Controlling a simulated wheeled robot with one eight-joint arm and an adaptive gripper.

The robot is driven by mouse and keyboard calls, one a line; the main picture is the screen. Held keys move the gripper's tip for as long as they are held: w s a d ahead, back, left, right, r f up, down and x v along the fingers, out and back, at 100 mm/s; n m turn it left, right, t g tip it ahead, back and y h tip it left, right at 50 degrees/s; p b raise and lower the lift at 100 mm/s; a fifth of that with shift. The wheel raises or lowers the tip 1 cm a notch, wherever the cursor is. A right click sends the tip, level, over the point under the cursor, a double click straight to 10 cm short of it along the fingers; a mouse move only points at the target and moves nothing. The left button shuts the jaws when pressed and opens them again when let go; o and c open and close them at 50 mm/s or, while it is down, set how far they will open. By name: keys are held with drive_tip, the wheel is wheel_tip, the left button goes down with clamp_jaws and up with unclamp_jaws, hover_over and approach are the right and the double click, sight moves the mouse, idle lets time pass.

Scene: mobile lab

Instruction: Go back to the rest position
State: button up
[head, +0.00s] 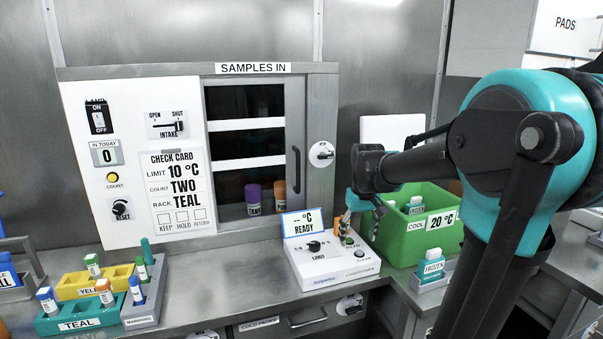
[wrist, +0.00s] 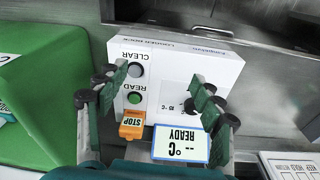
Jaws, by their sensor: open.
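My gripper (head: 363,213) is open and empty, above the right part of the white reader box (head: 333,266) in the head view. In the wrist view its two fingers (wrist: 160,100) stand apart on either side of the box's top, pointing down at it. I cannot tell whether a finger touches the box. My arm reaches in from the right.
A green COOL bin (head: 417,235) stands close right of the box, with a frozen pack holder (head: 431,276) before it. The SAMPLES IN cabinet (head: 190,150) stands behind, with purple (head: 253,198) and orange (head: 280,196) tubes inside. Tube racks (head: 85,312) stand at the left. Bare counter lies between.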

drive_tip(key=s+d+f+m+t, duration=0.2)
drive_tip(key=s+f+t, duration=0.1)
drive_tip(key=s+f, duration=1.2)
drive_tip(key=shift+s+d+m, duration=0.3)
drive_tip(key=shift+s, duration=0.6)
